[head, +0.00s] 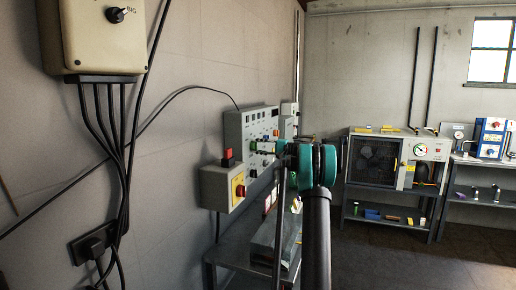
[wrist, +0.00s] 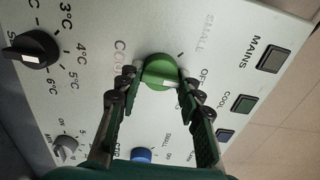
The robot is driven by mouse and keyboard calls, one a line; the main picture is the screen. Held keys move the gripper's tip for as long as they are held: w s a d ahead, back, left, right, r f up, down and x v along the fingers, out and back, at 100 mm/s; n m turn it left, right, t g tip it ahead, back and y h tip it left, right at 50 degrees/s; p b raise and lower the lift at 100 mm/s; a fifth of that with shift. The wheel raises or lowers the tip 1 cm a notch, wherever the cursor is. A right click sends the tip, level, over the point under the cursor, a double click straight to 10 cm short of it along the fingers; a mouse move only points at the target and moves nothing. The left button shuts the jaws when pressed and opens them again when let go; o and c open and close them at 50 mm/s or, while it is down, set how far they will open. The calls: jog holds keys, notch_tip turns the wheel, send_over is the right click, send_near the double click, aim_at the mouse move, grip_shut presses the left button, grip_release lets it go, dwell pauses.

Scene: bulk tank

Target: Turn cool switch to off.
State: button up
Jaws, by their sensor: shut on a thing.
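The cool switch is a green knob (wrist: 160,70) on a pale control panel (wrist: 90,95). In the wrist view it sits between the labels COOL and OFF, with SMALL above OFF. My gripper (wrist: 160,82) has one finger on each side of the knob and is shut on it. A pale mark shows on the knob's lower right, but I cannot tell its exact setting. In the head view the panel (head: 238,128) is on the left wall, and my arm hides part of it.
A black dial (wrist: 32,48), a grey knob (wrist: 64,147) and a blue knob (wrist: 142,155) share the panel. Square buttons, including a green one (wrist: 243,104), lie to the right. A yellow-faced box with a red switch (head: 238,187) stands left of my arm.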

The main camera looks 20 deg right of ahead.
dwell(0.4)
jog(key=o, duration=1.2)
jog(key=shift+c, duration=0.2)
jog(key=v, duration=1.2)
